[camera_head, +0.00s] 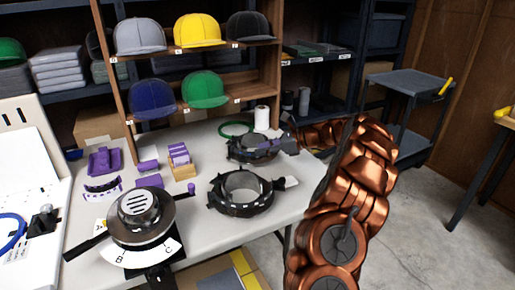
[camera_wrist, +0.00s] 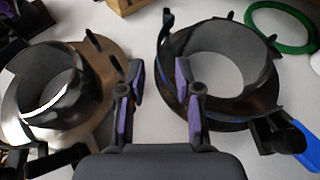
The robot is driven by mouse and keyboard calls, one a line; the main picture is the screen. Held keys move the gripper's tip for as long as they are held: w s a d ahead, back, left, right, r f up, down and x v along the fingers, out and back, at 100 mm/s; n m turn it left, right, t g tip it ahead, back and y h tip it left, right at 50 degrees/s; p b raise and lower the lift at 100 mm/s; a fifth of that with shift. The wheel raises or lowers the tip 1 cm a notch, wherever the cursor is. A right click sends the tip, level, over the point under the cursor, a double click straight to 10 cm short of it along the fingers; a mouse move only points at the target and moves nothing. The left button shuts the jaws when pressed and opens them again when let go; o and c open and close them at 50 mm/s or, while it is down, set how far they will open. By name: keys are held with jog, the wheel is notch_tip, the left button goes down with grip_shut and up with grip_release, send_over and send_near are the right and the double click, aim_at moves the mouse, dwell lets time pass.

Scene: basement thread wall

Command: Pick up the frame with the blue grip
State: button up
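In the wrist view, a dark ring-shaped frame (camera_wrist: 232,112) lies on the table at the upper right, with a blue grip (camera_wrist: 303,145) at its lower right. In the head view this frame (camera_head: 240,153) is at the back of the table, partly covered by my gripper (camera_head: 268,144); its blue grip does not show there. In the wrist view my gripper (camera_wrist: 160,90) is open and empty. Its right finger overlaps the frame's left rim, and its left finger is over the gap towards a second frame (camera_wrist: 100,62). I cannot tell whether a finger touches the rim.
The second frame (camera_head: 240,208) lies nearer on the table, with a pale grip (camera_head: 291,182). A green ring (camera_head: 236,128) and white roll (camera_head: 262,116) are behind. A round metal device (camera_head: 138,215) and purple parts (camera_head: 104,160) stand left. Cap shelves (camera_head: 210,107) rise behind.

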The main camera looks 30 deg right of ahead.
jog(key=b+x, duration=0.1)
jog(key=x, duration=0.4)
jog(key=shift+s+a+f, duration=0.1)
jog(key=shift+s+a, duration=0.05)
jog(key=shift+a, duration=0.05)
grip_shut()
dwell(0.4)
